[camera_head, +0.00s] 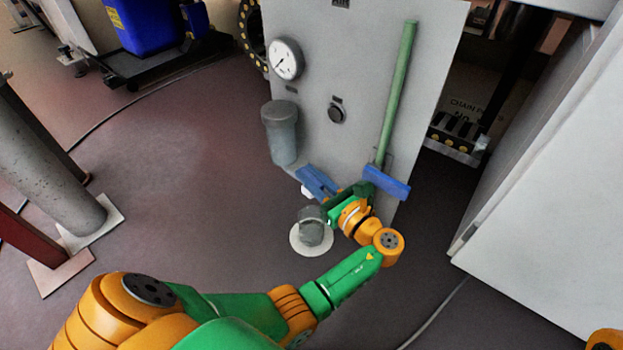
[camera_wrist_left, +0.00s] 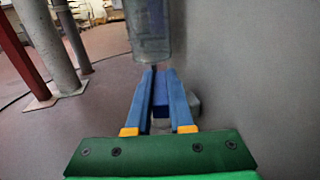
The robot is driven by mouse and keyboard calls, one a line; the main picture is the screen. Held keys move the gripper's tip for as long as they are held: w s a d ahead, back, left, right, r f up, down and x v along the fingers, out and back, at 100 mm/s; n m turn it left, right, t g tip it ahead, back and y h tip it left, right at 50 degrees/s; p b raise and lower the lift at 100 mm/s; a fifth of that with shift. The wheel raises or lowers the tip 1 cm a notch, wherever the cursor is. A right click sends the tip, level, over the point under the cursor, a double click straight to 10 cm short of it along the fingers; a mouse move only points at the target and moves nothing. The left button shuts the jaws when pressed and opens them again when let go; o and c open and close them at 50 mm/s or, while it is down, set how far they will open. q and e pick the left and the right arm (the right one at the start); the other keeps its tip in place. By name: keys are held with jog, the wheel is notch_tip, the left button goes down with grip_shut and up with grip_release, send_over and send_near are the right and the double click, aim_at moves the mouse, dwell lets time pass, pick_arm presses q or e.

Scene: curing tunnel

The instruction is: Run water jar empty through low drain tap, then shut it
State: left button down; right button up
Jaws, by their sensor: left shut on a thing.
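The water jar (camera_head: 283,138) is a grey, see-through cylinder with a darker cap, upright on the front of the pale panel. Its lower end shows at the top of the left wrist view (camera_wrist_left: 150,32). My left gripper (camera_head: 310,178) reaches in just below the jar, its long blue fingers closed around the low drain tap. In the left wrist view the fingers (camera_wrist_left: 158,76) point to just under the jar, with a blue piece (camera_wrist_left: 161,108) between them. The fingers hide most of the tap. I cannot tell the water level or how the tap is turned. My right gripper is out of view.
The pale panel (camera_head: 340,70) carries a round gauge (camera_head: 286,59) and a dark knob (camera_head: 336,113). A broom with a green handle (camera_head: 400,85) and blue head (camera_head: 386,182) leans beside my left wrist. A grey drain fitting (camera_head: 311,226) stands on the floor below. Open floor lies left.

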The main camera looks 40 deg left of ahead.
pick_arm(q)
jog(key=shift+w, duration=0.1)
dwell(0.4)
jog(key=c, duration=0.8)
grip_release()
jog(key=shift+w, duration=0.2)
